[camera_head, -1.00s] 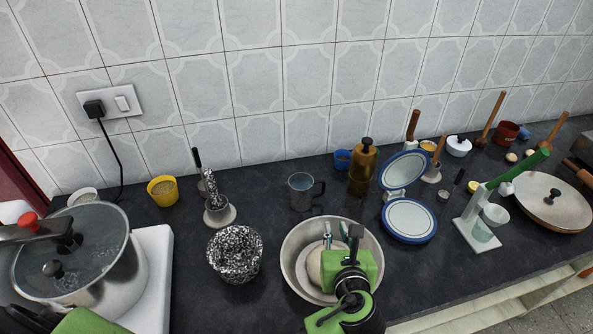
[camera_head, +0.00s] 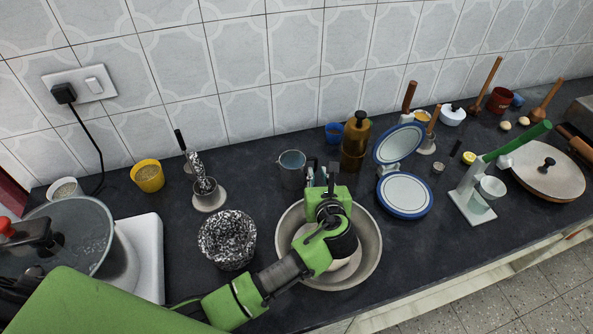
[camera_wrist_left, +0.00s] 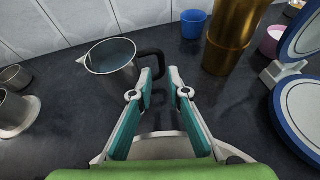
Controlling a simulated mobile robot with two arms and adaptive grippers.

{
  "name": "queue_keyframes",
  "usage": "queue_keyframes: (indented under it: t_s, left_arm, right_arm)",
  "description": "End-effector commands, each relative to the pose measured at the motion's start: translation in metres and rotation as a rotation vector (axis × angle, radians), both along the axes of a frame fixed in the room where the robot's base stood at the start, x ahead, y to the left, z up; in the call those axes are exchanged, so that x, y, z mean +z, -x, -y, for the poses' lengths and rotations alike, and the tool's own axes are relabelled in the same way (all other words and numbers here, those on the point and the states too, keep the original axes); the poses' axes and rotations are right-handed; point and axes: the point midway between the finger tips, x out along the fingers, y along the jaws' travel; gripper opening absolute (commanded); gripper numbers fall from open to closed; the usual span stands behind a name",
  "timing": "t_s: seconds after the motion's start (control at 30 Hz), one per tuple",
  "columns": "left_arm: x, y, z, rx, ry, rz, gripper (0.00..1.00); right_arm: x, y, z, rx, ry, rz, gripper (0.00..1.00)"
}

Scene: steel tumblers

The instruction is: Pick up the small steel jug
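The small steel jug (camera_head: 291,172) stands upright on the dark counter near the wall, behind the steel bowl. In the left wrist view the jug (camera_wrist_left: 112,62) is left of centre, and its dark handle (camera_wrist_left: 152,60) points right. My left gripper (camera_head: 322,174) is over the back of the bowl, close to the jug's right side. In the wrist view the left gripper (camera_wrist_left: 163,76) has its two fingers apart with nothing between them. The left fingertip is near the handle; I cannot tell if they touch. My right gripper is not in view.
The steel bowl (camera_head: 375,250) lies under my left arm. A brown bottle (camera_head: 355,142) and a blue cup (camera_head: 334,132) stand right of the jug.

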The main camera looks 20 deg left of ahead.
Motion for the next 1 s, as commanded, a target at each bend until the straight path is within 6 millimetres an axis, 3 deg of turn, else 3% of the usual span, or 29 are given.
queue_keyframes:
  t_s: [0.33, 0.6, 0.7, 1.0]
  left_arm:
    - [-0.016, -0.037, -0.012, 0.001, -0.001, 0.0, 0.16]
    - [-0.018, -0.039, -0.014, 0.0, 0.0, -0.001, 0.16]
    - [-0.018, -0.039, -0.013, 0.0, 0.0, -0.001, 0.0]
    - [-0.017, -0.04, -0.013, 0.0, 0.0, 0.001, 0.0]
  right_arm:
    - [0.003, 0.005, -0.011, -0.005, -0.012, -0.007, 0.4]
    - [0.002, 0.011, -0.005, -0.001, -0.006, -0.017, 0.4]
    - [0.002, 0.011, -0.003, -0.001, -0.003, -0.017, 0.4]
    - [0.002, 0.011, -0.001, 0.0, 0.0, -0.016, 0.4]
